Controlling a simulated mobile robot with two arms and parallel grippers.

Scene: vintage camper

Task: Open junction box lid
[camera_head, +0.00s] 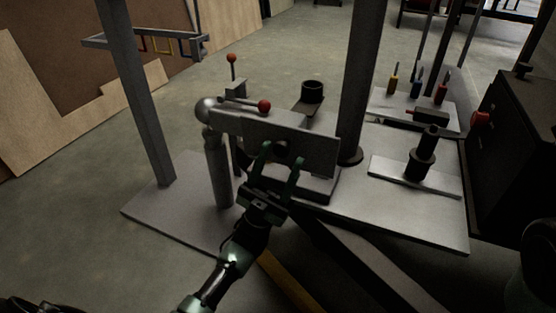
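A flat grey panel (318,153), apparently the junction box lid, stands upright above a low dark box (318,188) on the metal platform. Its left end meets a grey post with a rounded top (217,165). My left gripper (281,162) is in front of the panel's lower middle, its two greenish fingers spread apart and pointing up at it. A small dark spot or knob shows on the panel between the fingertips. I cannot tell whether the fingers touch the panel. The gripper hides part of the box. My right gripper is not in view.
A black cylinder fixture (422,155) and a dark cabinet (510,150) are at right. Floor at left is clear.

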